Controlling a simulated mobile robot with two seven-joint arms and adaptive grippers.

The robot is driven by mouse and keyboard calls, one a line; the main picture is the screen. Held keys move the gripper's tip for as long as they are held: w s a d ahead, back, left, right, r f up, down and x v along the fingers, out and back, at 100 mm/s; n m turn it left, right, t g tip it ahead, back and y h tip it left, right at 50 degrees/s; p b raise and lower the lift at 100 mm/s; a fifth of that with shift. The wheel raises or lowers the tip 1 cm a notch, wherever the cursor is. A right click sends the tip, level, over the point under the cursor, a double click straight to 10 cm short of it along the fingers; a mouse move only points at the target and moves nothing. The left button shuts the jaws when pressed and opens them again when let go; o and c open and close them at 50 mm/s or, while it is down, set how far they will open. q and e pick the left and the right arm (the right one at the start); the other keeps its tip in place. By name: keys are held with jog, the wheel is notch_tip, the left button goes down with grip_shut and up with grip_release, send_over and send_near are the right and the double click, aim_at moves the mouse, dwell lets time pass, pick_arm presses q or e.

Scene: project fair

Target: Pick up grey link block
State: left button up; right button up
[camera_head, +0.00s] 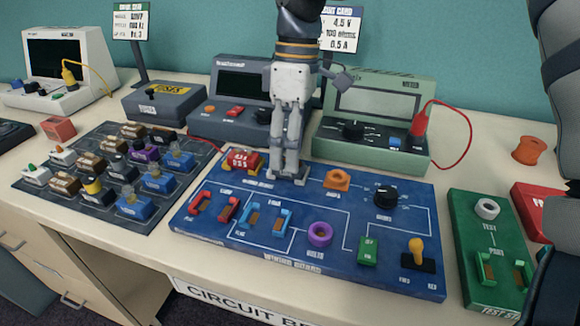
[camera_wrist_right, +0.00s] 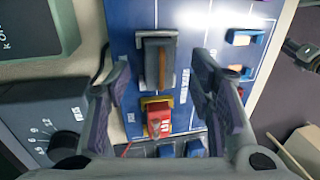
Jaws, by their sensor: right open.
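The grey link block (camera_wrist_right: 147,64) shows in the right wrist view as a dark grey piece with a brown strip, on the blue circuit board (camera_wrist_right: 182,20). In the head view it is hidden behind my right gripper (camera_head: 287,177), which points down at the back of the circuit board (camera_head: 210,241). My right gripper (camera_wrist_right: 160,72) is open, one finger on each side of the grey piece. I cannot tell whether the fingers touch it. My left gripper is not in view.
A red and yellow block (camera_head: 243,160) stands just left of the gripper. Two grey and green instruments stand behind. A dark tray (camera_head: 104,208) of several blocks is left; a green test board (camera_head: 480,245) is right.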

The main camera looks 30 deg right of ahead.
jog(key=shift+a+f, duration=0.1)
jog(key=shift+f, duration=0.45)
grip_shut()
jog(key=shift+r, duration=0.1)
jog(key=shift+r, duration=0.3)
notch_tip(320, 180, up, 3)
jog(key=shift+s, duration=0.1)
jog(key=s+a+r, duration=0.6)
jog(key=s+r, duration=0.6)
jog(key=shift+s+r, duration=0.15)
